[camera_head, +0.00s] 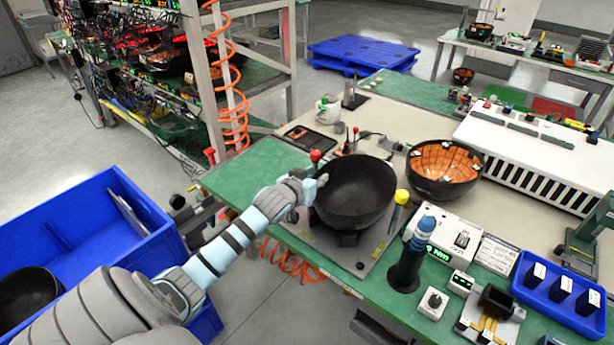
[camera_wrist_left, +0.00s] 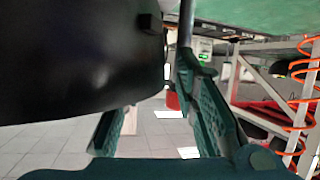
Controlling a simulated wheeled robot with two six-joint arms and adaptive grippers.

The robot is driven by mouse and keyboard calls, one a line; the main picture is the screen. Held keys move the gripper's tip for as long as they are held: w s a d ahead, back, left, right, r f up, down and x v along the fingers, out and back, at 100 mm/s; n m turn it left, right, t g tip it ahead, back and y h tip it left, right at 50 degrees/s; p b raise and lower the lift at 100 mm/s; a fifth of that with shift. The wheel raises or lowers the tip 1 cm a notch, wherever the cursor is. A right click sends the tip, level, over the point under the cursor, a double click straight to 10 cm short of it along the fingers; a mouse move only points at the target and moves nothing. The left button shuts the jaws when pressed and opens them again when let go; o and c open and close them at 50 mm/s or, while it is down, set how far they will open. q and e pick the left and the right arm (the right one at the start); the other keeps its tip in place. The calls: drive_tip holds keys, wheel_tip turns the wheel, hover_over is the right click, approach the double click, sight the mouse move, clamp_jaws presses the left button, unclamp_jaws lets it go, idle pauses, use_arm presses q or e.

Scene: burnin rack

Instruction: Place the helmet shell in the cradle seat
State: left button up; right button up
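A black bowl-shaped helmet shell (camera_head: 354,195) stands open side up over a dark cradle (camera_head: 348,239) on a grey plate (camera_head: 362,267) at the green bench's front edge. The shell hides most of the cradle, so I cannot tell how fully it rests in the seat. My left gripper (camera_head: 317,187) is at the shell's left rim. In the left wrist view, the left gripper (camera_wrist_left: 162,112) has its fingers spread, with a gap showing floor between them. The shell (camera_wrist_left: 75,60) fills the upper left there, beside the fingers. My right gripper is not in view.
A blue bin (camera_head: 80,225) at the left holds another black shell (camera_head: 25,292). An orange-lined shell (camera_head: 445,165) stands right of the cradle. A yellow-capped tool (camera_head: 400,197), a dark blue driver in a stand (camera_head: 408,262) and a blue tray (camera_head: 560,292) crowd the right.

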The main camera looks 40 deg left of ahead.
use_arm(q)
drive_tip(key=p+v, duration=0.2)
drive_tip(key=v, duration=0.9)
drive_tip(key=shift+p, duration=0.3)
drive_tip(key=shift+s, duration=0.1)
